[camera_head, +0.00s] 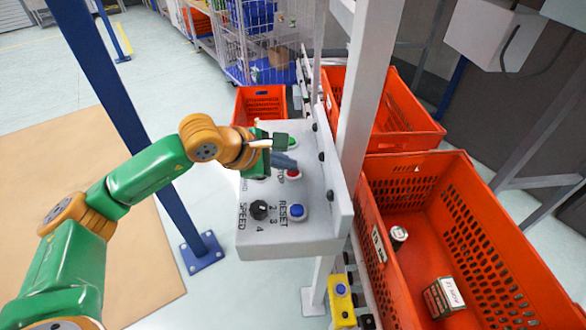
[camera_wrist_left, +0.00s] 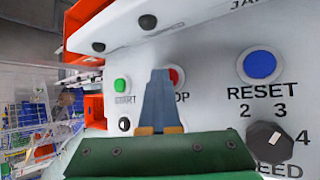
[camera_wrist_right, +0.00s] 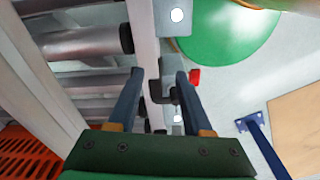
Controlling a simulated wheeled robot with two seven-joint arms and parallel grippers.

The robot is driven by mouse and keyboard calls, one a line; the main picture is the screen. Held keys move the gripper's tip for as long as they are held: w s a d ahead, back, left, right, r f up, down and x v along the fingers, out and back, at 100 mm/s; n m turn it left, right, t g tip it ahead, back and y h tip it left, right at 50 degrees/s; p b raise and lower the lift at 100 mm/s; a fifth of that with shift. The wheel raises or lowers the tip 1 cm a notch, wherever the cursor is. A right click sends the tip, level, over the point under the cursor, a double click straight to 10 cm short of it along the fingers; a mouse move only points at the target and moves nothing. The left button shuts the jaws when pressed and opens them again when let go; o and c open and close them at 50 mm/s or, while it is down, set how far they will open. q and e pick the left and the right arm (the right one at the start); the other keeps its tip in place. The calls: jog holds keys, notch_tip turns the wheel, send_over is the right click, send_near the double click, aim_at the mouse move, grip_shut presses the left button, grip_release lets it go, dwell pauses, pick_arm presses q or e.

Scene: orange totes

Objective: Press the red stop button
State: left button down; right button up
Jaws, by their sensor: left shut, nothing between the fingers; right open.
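The red stop button (camera_head: 294,174) sits on the white control panel (camera_head: 262,237), beside the lettering ending in "OP". My left gripper (camera_head: 290,163) is shut and empty, its fingertips right next to the button. In the left wrist view the shut fingers (camera_wrist_left: 160,77) cover part of the red button (camera_wrist_left: 179,77) and its label. I cannot tell whether they touch it. My right gripper (camera_wrist_right: 158,80) is open and empty in the right wrist view; it is not seen in the head view.
The panel also bears a green button (camera_head: 292,143), a blue RESET button (camera_head: 297,211) and a black speed knob (camera_head: 259,210). A white post (camera_head: 366,90) and orange totes (camera_head: 470,175) stand to the right. A blue post (camera_head: 115,95) stands to the left.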

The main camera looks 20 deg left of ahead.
aim_at(288, 174)
pick_arm(q)
jog(key=shift+r+p, duration=0.5)
jog(key=shift+r, duration=0.35)
notch_tip(288, 174, up, 5)
jog(key=p, duration=0.3)
jog(key=shift+r, duration=0.1)
dwell(0.5)
